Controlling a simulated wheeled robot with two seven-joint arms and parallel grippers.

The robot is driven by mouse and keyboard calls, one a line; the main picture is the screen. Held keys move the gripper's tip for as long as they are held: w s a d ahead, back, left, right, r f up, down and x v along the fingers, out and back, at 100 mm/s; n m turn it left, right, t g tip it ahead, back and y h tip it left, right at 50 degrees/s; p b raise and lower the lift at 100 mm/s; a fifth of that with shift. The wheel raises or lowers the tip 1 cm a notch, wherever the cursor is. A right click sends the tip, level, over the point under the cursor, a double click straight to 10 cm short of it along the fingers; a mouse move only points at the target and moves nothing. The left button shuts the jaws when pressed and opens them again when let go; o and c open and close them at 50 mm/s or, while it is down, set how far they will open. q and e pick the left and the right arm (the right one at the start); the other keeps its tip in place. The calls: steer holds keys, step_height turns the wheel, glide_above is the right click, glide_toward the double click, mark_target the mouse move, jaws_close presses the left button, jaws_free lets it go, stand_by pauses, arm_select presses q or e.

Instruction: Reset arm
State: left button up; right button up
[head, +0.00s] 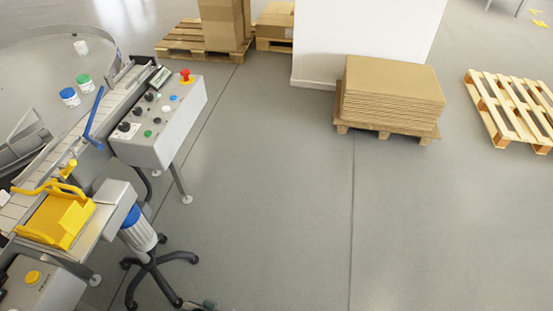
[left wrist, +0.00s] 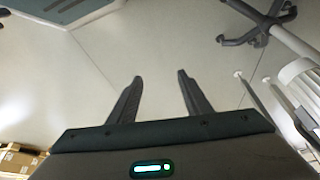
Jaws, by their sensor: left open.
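My left gripper (left wrist: 160,90) shows in the left wrist view with its two dark fingers apart and nothing between them. Only bare floor lies beyond the fingertips. In the head view neither gripper can be made out; a small dark part at the bottom edge is too cut off to identify. My right gripper is in neither view.
A control box (head: 160,120) with buttons stands beside a conveyor (head: 105,103) at the left. A wheeled stand (head: 152,265) is below it. Stacked cardboard (head: 390,90) sits on a pallet, with an empty pallet (head: 510,105) farther right. The floor (head: 290,210) is clear in the middle.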

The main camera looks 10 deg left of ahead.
arm_select(q)
steer(key=s+d+f+b, duration=0.1)
steer(key=s+f+b, duration=0.1)
steer(key=f, duration=1.1)
steer(key=s+f+t+b, duration=0.1)
steer(key=s+f+b, duration=0.2)
steer(key=f, duration=1.1)
steer(key=shift+s+d+h, duration=0.4)
steer(key=shift+s, duration=0.4)
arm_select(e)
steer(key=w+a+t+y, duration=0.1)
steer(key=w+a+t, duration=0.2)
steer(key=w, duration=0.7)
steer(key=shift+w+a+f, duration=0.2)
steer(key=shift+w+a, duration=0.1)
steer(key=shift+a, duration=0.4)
